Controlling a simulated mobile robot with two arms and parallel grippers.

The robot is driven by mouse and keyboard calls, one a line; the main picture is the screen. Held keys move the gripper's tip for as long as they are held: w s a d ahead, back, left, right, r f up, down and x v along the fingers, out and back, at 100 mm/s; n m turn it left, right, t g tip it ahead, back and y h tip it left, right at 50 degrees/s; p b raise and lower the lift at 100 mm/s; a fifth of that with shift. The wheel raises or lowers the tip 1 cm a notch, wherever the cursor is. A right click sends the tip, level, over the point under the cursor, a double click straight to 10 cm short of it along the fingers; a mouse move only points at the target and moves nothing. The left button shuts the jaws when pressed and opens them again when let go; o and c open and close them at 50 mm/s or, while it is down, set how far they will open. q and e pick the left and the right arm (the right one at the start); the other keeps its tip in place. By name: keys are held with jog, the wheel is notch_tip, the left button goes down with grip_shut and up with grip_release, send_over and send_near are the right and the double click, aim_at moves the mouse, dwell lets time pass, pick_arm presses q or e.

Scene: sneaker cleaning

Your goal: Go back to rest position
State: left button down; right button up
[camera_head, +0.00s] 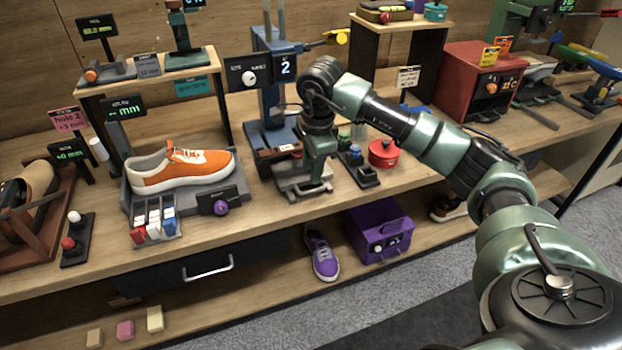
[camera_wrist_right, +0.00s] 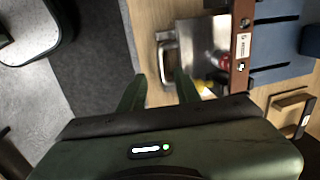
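My right arm reaches in from the right in the head view. Its green gripper (camera_head: 316,184) points down over the front of the workbench (camera_head: 265,213), near a metal plate (camera_head: 296,190) at the foot of a blue press. In the right wrist view the two fingers (camera_wrist_right: 159,92) stand apart with nothing between them. A metal handle (camera_wrist_right: 166,60) on the plate shows just beyond the fingertips. How far the fingers are above the plate I cannot tell. My left gripper is in neither view.
An orange sneaker (camera_head: 181,172) rests on a grey stand left of the gripper. A blue press (camera_head: 272,90) stands behind it, and a red pot (camera_head: 383,154) to its right. A purple sneaker (camera_head: 321,254) and purple box (camera_head: 380,230) are on the lower shelf. Grey floor lies in front.

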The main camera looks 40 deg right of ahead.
jog(key=shift+r, duration=0.35)
